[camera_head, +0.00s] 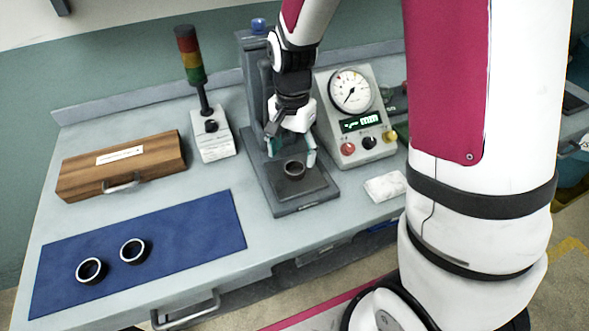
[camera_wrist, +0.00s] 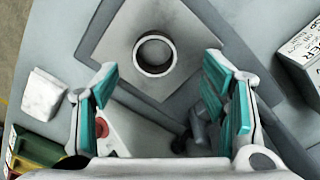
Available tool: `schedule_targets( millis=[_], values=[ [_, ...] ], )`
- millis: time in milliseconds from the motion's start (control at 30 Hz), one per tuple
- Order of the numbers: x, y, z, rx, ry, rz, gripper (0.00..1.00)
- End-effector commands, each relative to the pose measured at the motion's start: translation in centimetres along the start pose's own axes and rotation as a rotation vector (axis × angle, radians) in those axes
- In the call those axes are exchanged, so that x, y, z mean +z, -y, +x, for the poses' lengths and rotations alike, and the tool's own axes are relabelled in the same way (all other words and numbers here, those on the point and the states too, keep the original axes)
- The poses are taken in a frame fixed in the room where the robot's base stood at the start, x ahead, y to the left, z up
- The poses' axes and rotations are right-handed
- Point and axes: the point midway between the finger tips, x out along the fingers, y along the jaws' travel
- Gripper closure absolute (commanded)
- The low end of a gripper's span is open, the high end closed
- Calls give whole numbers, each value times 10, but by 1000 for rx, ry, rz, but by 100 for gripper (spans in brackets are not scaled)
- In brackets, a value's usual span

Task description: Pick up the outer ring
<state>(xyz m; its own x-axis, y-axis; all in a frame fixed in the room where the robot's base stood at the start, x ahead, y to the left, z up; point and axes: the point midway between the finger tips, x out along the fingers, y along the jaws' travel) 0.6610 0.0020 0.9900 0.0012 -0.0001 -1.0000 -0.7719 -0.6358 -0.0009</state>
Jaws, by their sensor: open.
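A dark ring (camera_head: 294,177) lies flat on the square plate of the grinder stand (camera_head: 305,207). In the wrist view the ring (camera_wrist: 155,73) has a pale rim and sits on a light square plate, ahead of the fingertips and roughly centred between them. My gripper (camera_head: 291,153) is open, pointing down just above this ring, one finger towards each side; I see no contact. Its teal finger pads (camera_wrist: 162,82) are wide apart and empty. Two more dark rings with pale rims, a left one (camera_head: 80,272) and a right one (camera_head: 122,252), lie on a blue mat.
The blue mat (camera_head: 190,232) covers the table's front left. A wooden box (camera_head: 122,165) and a signal tower (camera_head: 192,60) stand behind it. A gauge box (camera_head: 352,110) is close right of my gripper, with a white block (camera_head: 385,187) before it. The grinder column (camera_head: 254,90) rises behind.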

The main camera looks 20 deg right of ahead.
Motion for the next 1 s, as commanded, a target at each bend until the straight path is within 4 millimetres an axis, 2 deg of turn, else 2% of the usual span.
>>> schedule_targets(
  millis=[133, 300, 567, 600, 633, 833, 867, 900, 1000],
  values=[
    [2, -8, 22, 5, 4, 0, 34],
    [1, -6, 41, 2, 2, -1, 34],
    [1, -6, 44, 0, 1, -1, 34],
    [1, -6, 44, 0, 1, -1, 36],
    [1, -6, 44, 0, 1, -1, 43],
    [1, -6, 44, 1, 1, -1, 88],
    [1, -6, 44, 0, 1, -1, 89],
    [1, -6, 44, 0, 1, -1, 93],
    [1, -6, 44, 0, 1, -1, 94]
  ],
)
